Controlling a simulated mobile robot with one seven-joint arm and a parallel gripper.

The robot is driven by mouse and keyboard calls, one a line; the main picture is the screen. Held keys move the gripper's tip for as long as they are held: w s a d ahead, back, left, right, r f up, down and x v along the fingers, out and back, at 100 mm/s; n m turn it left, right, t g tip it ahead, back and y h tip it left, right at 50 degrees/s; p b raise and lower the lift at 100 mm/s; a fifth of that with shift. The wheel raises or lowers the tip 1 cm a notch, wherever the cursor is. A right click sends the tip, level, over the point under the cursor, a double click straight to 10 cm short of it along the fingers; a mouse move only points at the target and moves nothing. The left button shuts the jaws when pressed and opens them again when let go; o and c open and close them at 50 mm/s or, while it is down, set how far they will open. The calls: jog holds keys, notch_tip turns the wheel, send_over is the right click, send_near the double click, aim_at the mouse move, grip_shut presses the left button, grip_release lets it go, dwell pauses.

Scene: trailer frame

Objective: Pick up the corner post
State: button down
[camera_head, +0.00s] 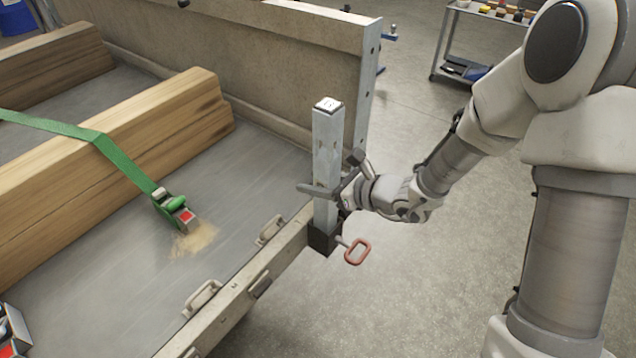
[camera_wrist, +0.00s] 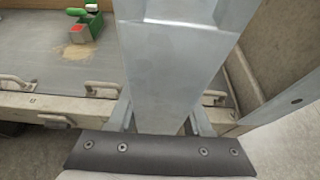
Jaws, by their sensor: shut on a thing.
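The corner post (camera_head: 327,145) is an upright grey metal square post with a white label on its top, at the corner of the trailer bed. Its lower end meets a dark socket (camera_head: 322,240); I cannot tell how deep it sits. My gripper (camera_head: 328,188) comes from the right and is shut on the post at about mid-height, with a finger on each side. In the wrist view the post (camera_wrist: 175,65) fills the middle, beyond the dark edge of my gripper (camera_wrist: 162,118). A pin with a red loop handle (camera_head: 357,251) sticks out beside the socket.
The trailer side wall (camera_head: 240,60) ends in a metal upright (camera_head: 366,85) close behind the post. Timber beams (camera_head: 120,160) with a green strap and ratchet (camera_head: 173,206) lie on the bed. Tie-down handles (camera_head: 203,297) line the edge. A cart (camera_head: 470,40) stands at the back.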

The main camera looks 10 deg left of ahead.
aim_at(315, 110)
notch_tip(315, 110, up, 18)
jog(key=p, duration=0.6)
jog(key=shift+f, duration=0.1)
